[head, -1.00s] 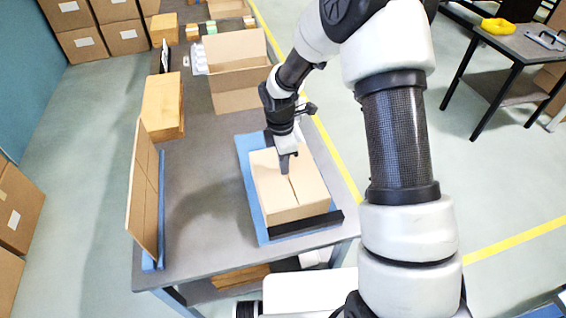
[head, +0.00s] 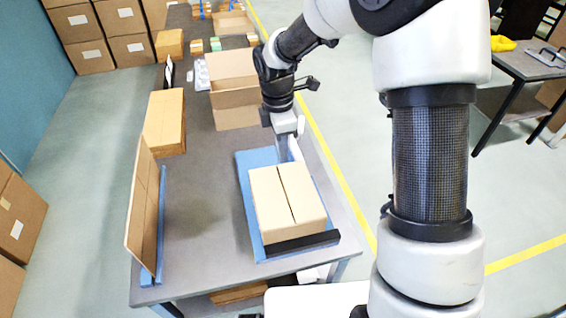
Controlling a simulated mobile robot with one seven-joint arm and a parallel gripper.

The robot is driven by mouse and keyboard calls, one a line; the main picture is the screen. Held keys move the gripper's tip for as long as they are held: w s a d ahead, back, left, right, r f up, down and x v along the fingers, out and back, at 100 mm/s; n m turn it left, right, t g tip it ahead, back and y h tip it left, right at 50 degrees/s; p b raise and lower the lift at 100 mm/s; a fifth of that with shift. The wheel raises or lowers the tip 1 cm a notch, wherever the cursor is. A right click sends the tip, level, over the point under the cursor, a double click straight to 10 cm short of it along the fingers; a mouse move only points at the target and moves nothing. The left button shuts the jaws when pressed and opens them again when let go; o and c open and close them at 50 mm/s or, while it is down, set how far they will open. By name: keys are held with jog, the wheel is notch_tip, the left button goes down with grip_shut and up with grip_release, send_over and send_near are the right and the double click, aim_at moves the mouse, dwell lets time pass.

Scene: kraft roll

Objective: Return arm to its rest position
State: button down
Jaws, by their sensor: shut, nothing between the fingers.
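My gripper (head: 283,158) is in the head view, above and behind the far edge of a closed cardboard box (head: 272,193). It points down, looks shut and holds nothing. Its fingertips are partly hard to make out against the blue mat (head: 246,165). The box sits on the mat with its two top flaps meeting at a dark seam. My gripper appears apart from the box.
A black bar (head: 302,243) lies along the box's near side. An open carton (head: 235,112) stands behind my gripper. An upright cardboard panel (head: 146,205) and a wooden-coloured block (head: 164,122) stand at left. The grey table (head: 205,215) is bare between panel and mat.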

jog(key=shift+r, duration=0.45)
jog(key=s+d+r+m+t, duration=0.1)
jog(key=s+d+r+m, duration=0.35)
jog(key=r, duration=0.45)
jog(key=s+d+r+m+t, duration=0.2)
jog(key=s+r+m, duration=0.3)
jog(key=s+m, duration=0.3)
jog(key=s+d+r+m+t, duration=0.2)
jog(key=s+d+r+m, duration=0.2)
jog(key=s+m, duration=0.4)
jog(key=shift+s+d+r+t+y, duration=0.3)
jog(key=shift+s+r, duration=0.25)
jog(key=shift+s, duration=0.5)
